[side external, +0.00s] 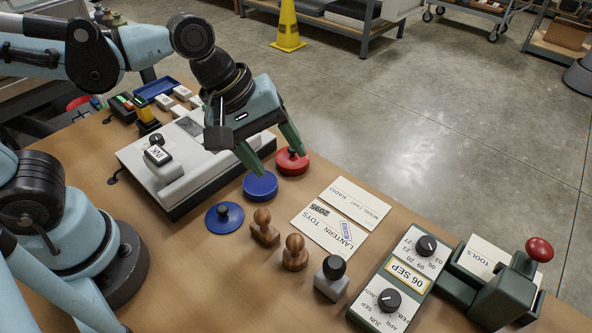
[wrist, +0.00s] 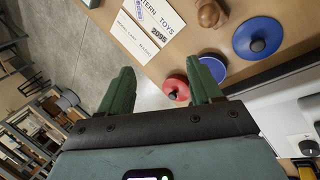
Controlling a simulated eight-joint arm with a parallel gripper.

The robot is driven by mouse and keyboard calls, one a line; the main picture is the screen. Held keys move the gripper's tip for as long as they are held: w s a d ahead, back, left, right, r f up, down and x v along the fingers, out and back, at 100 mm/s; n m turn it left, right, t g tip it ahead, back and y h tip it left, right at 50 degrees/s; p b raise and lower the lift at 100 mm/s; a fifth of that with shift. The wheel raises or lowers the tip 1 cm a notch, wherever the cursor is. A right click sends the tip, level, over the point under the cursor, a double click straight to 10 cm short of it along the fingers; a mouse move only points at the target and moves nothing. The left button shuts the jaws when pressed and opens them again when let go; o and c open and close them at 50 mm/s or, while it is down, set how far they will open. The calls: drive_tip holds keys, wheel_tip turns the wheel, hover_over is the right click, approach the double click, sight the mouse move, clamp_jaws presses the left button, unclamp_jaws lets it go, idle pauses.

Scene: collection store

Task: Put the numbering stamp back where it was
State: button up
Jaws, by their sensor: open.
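A grey block with a round black knob (side external: 331,278), which looks like the numbering stamp, stands upright on the brown table in the side view. It is at the front end of a row with two wooden-handled stamps (side external: 265,228) (side external: 294,253). I do not see it in the wrist view. My gripper (side external: 281,162) is open and empty, over the far part of the table by the red lidded pad (side external: 293,163) and the open blue pad (side external: 260,187). The wrist view shows the red lid (wrist: 176,85) and blue pad (wrist: 215,67) near my gripper (wrist: 162,85).
A blue lid (side external: 224,218) lies beside the blue pad. Cards (side external: 330,232) lie beyond the stamps, one printed 2095. The dial box (side external: 404,278) and green press with red knob (side external: 508,282) stand at right. A large grey machine (side external: 150,165), labelled INK, stands at left.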

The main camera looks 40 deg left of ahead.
drive_tip(key=a+m+t+y, duration=0.1)
drive_tip(key=a+m, duration=0.2)
drive_tip(key=a, duration=0.1)
drive_tip(key=a+m+t+y, duration=0.1)
drive_tip(key=a+m, duration=0.3)
drive_tip(key=a, duration=0.1)
drive_tip(key=a+m+t+y, duration=0.1)
drive_tip(key=a+m, duration=0.2)
drive_tip(key=a, duration=0.2)
drive_tip(key=shift+w+r+t, duration=0.15)
drive_tip(key=shift+w+t, duration=0.05)
drive_tip(key=shift+t, duration=0.1)
